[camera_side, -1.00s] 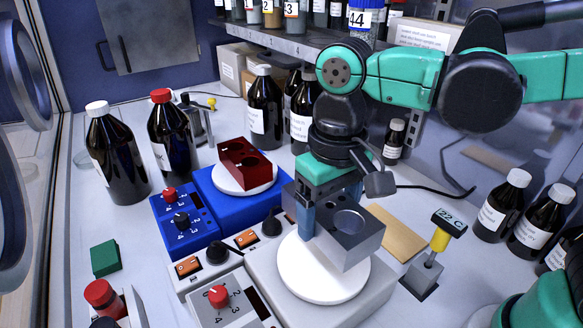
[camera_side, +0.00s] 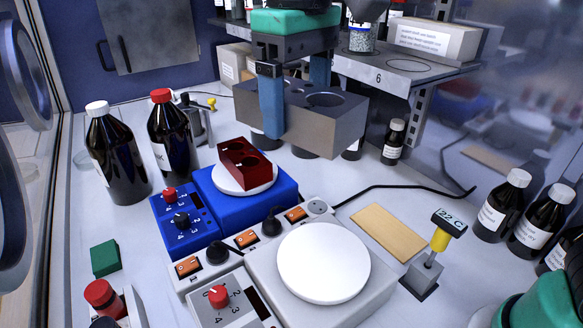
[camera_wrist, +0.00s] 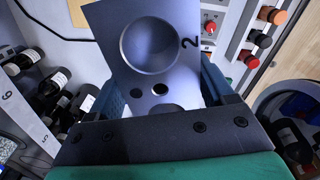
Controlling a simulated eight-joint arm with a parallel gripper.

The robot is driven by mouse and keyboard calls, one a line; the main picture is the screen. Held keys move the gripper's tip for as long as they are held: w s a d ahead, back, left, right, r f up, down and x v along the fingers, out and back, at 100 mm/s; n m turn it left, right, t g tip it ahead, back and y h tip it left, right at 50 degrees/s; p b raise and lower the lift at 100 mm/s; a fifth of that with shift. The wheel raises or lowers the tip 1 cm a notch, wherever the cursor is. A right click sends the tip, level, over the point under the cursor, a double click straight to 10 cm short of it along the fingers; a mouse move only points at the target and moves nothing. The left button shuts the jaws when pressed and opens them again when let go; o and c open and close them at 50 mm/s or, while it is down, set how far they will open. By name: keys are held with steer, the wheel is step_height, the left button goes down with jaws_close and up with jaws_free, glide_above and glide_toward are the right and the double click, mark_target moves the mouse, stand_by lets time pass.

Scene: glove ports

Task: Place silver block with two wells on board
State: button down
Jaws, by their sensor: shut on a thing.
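The silver block with two wells (camera_side: 325,124) is held in the air by my gripper (camera_side: 293,98), which is shut on it with one finger on the near side and one behind. It is well above the bench, in front of the shelf. In the wrist view the block (camera_wrist: 178,75) shows a large round well, small holes and the number 2; its second well is partly cut off by my gripper (camera_wrist: 160,120). A tan wooden board (camera_side: 389,233) lies flat on the bench, to the right of the bare white hotplate disc (camera_side: 323,262).
A blue stirrer (camera_side: 246,210) carries a red block (camera_side: 244,165) on its white plate. A thermometer stand (camera_side: 430,262) is just right of the board, and a black cable (camera_side: 400,187) runs behind it. Brown bottles (camera_side: 510,205) stand at the right; the shelf (camera_side: 400,75) is behind.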

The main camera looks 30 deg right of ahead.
mark_target(342, 96)
steer(key=w+a+f+n, duration=0.2)
steer(key=w+n, duration=0.1)
steer(key=w+a+n, duration=0.1)
steer(key=shift+w+f, duration=0.15)
steer(key=shift+f, duration=0.25)
steer(key=s+d+r+m, duration=0.1)
steer(key=s+m, duration=0.1)
steer(key=s+d+r+m, duration=0.1)
steer(key=s+d+m, duration=0.1)
steer(key=s, duration=0.1)
steer(key=s+d+r+m, duration=0.2)
steer(key=s+m, duration=0.1)
steer(key=shift+d, duration=0.1)
steer(key=shift+w, duration=0.1)
step_height(342, 96, down, 20)
steer(key=shift+r, duration=0.2)
steer(key=shift+f, duration=0.1)
jaws_free()
steer(key=shift+f, duration=0.1)
